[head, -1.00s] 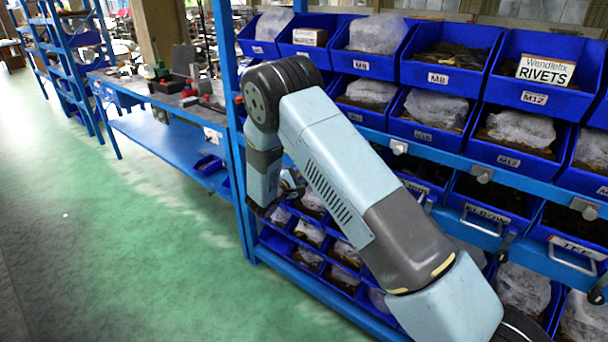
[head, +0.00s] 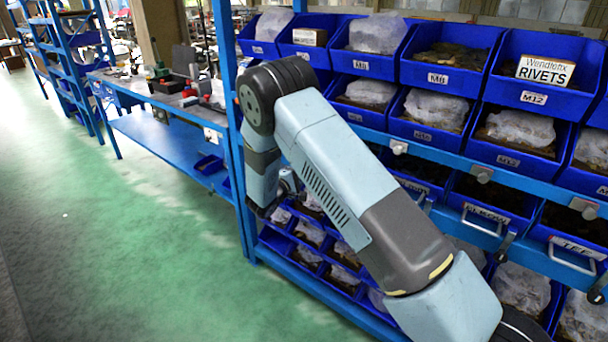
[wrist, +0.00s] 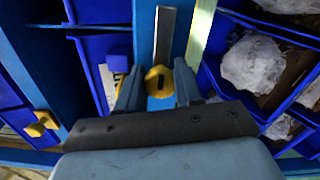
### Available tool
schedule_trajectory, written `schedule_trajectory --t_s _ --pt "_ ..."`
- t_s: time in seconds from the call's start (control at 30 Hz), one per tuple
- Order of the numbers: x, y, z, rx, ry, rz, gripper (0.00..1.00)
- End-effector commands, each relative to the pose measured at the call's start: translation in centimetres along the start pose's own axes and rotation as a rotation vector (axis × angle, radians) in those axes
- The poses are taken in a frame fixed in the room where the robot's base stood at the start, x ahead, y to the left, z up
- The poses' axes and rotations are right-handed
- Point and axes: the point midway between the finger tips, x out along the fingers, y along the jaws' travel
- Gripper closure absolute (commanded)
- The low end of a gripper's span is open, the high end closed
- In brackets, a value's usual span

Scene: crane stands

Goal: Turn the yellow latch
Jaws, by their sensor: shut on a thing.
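The yellow latch (wrist: 158,80) shows in the middle of the wrist view, a small yellow knob with a dark slot, on a blue upright below a grey metal strip. My gripper (wrist: 158,88) has one finger on each side of it and is shut on it. The finger bar hides what lies below the latch. In the head view my arm covers this area, and neither the latch nor the fingertips can be made out.
A second yellow knob (wrist: 40,123) sits at the left in the wrist view. Blue bins with a white wrapped lump (wrist: 252,62) stand close on the right. In the head view, a blue workbench (head: 165,105) stands left of the rack, and the green floor (head: 150,240) is clear.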

Motion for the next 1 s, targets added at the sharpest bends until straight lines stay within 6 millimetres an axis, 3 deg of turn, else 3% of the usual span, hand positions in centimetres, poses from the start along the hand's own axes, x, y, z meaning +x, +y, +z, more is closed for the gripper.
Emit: schedule_trajectory --t_s 0.03,0.07,0.3,0.67,1.0 --pt "0.0 -0.7 0.3 -0.01 -0.004 -0.01 0.95" --pt "0.0 -0.8 0.3 -0.01 -0.004 -0.01 0.62" --pt "0.0 -0.5 0.2 -0.006 -0.002 -0.006 0.4" --pt "-0.7 -0.2 0.0 -0.003 0.0 -0.003 0.4" --pt "-6.6 -0.2 -0.1 -0.003 0.003 -0.004 0.4"
